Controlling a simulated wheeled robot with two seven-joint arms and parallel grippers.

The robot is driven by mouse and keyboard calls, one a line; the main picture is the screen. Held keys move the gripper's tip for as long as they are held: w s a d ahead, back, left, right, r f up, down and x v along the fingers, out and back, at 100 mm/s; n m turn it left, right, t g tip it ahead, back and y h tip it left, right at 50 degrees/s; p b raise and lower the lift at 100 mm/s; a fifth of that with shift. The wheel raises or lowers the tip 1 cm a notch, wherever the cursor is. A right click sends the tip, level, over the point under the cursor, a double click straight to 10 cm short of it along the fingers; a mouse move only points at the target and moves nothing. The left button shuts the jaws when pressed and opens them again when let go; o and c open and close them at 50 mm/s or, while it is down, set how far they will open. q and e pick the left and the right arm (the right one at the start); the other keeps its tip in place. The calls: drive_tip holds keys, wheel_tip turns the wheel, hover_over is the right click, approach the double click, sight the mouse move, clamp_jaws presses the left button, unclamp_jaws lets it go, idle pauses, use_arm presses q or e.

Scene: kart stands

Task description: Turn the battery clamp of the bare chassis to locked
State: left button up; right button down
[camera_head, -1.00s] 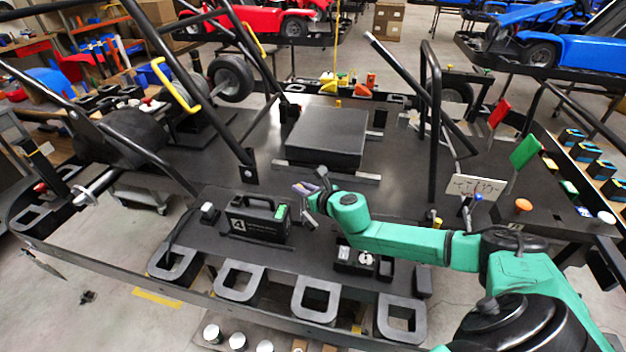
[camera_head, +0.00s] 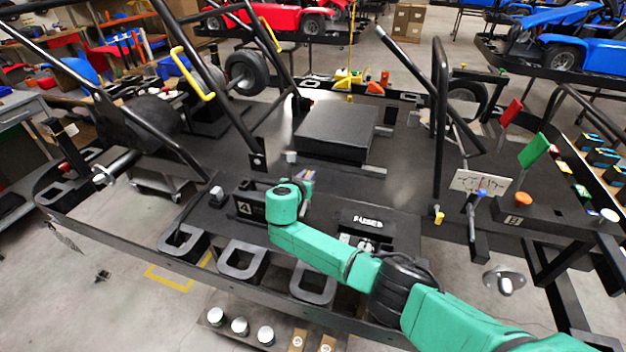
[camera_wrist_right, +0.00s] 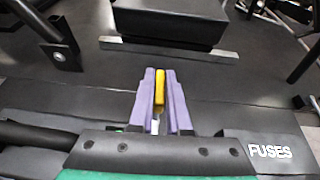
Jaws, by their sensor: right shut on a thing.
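My right gripper's purple fingers (camera_wrist_right: 162,98) are shut on a narrow yellow piece in the right wrist view, which looks like the battery clamp's handle (camera_wrist_right: 160,88). In the head view my right gripper (camera_head: 305,177) sits over the bare chassis (camera_head: 225,140), just beyond the battery. The black battery box (camera_head: 243,203) stands on the chassis floor, its right part hidden behind my green arm. The clamp itself is hidden by the arm in the head view, so its locked or unlocked position cannot be told. My left gripper is out of view.
A fuse box (camera_head: 368,220) marked FUSES stands right of the battery. A black seat block (camera_head: 337,132) lies beyond the gripper. Roll bars (camera_head: 440,130) rise on both sides. Floor between battery and seat block is mostly clear.

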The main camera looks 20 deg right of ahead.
drive_tip(key=shift+m+g+h, duration=0.3)
drive_tip(key=c, duration=0.9)
unclamp_jaws()
drive_tip(key=shift+s+a+r, duration=0.1)
drive_tip(key=shift+s+a, duration=0.1)
drive_tip(key=shift+s, duration=0.1)
drive_tip(key=b+v, duration=0.1)
drive_tip(key=v, duration=1.2)
drive_tip(key=shift+s+a, duration=0.2)
drive_tip(key=shift+s, duration=0.15)
